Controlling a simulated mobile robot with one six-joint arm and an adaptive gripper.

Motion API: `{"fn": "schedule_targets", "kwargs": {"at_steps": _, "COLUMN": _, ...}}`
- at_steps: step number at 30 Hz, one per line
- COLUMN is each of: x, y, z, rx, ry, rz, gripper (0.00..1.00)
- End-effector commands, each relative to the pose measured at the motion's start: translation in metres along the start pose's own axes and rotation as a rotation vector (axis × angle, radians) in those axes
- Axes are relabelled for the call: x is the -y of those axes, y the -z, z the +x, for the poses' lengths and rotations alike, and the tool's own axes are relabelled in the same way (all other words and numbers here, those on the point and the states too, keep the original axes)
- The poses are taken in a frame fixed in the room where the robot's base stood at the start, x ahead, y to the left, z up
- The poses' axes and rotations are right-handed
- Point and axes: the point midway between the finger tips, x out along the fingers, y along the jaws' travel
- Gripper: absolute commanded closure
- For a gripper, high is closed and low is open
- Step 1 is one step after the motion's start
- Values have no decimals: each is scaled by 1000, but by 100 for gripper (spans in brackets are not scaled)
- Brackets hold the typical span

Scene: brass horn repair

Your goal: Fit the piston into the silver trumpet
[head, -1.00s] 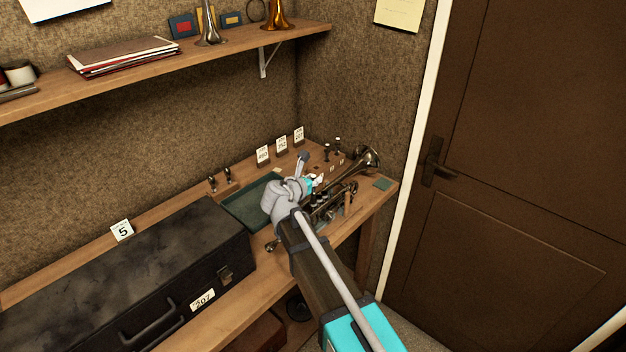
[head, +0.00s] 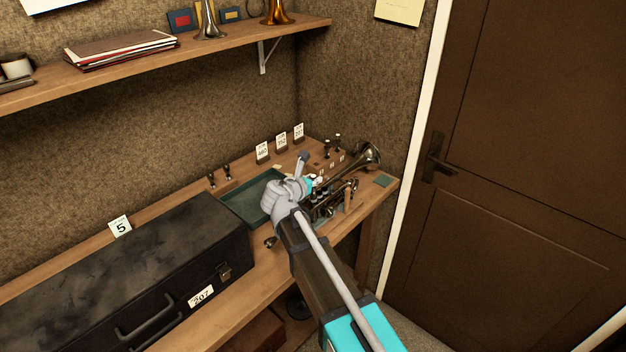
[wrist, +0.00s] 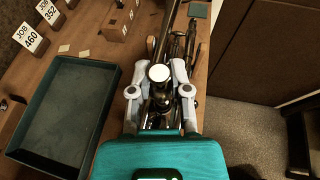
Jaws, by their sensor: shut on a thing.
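The silver trumpet (head: 357,162) lies on the bench at the right end, its bell toward the back right. In the wrist view its tubing (wrist: 178,45) runs under my gripper. My gripper (wrist: 160,86) is over the trumpet's valve area and is shut on the piston (wrist: 159,75), whose pale round top shows between the fingers. The piston's lower end is hidden, so I cannot tell whether it is inside a valve casing. In the head view my gripper (head: 315,181) is partly hidden by my own arm.
A green tray (head: 236,205) lies left of my gripper. Job cards (head: 281,142) and a wooden block with pistons (head: 332,156) stand behind. A black case (head: 130,275) fills the left of the bench. A small green pad (head: 383,181) lies at the right edge.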

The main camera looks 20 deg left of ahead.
Motion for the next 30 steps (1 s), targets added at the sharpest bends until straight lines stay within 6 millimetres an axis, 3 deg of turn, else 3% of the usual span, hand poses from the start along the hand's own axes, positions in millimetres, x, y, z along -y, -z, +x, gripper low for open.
{"fn": "schedule_targets", "kwargs": {"at_steps": 17, "x": 0, "y": 10, "z": 4, "rx": 0, "ry": 0, "rz": 0, "gripper": 100}}
{"fn": "schedule_targets", "kwargs": {"at_steps": 18, "x": 0, "y": 10, "z": 4, "rx": 0, "ry": 0, "rz": 0, "gripper": 72}}
{"fn": "schedule_targets", "kwargs": {"at_steps": 24, "x": 0, "y": 10, "z": 3, "rx": 0, "ry": 0, "rz": 0, "gripper": 35}}
{"fn": "schedule_targets", "kwargs": {"at_steps": 30, "x": 0, "y": 10, "z": 3, "rx": 0, "ry": 0, "rz": 0, "gripper": 35}}
